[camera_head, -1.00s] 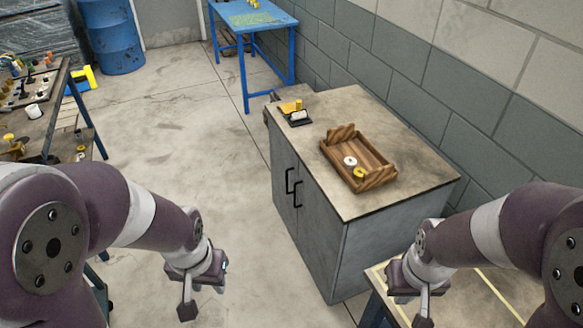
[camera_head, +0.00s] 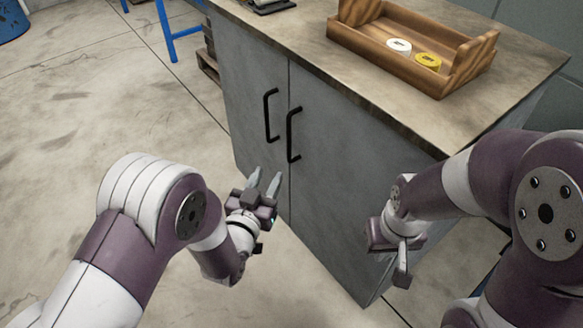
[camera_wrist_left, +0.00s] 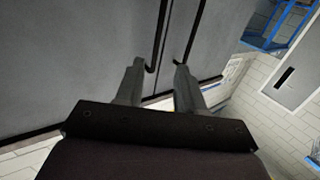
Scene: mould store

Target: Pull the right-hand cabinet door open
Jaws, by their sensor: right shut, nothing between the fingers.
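The grey cabinet's right-hand door (camera_head: 345,195) is shut in the head view, flush with the left door (camera_head: 240,100). Its black bar handle (camera_head: 292,135) stands upright beside the seam, close to the left door's handle (camera_head: 269,115). My left gripper (camera_head: 265,174) is open and empty, in front of the doors and below both handles in the picture. In the left wrist view, the open fingers (camera_wrist_left: 158,72) point at the doors, with dark handle bars beyond the tips; which handle is which is unclear. My right gripper (camera_head: 402,274) is shut and empty near the cabinet's right front corner.
A wooden tray (camera_head: 385,55) holding a white and a yellow round piece stands on the cabinet top (camera_head: 465,110). A pallet (camera_head: 208,66) and a blue table leg (camera_head: 165,30) are behind left. The concrete floor (camera_head: 80,110) left of the cabinet is clear.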

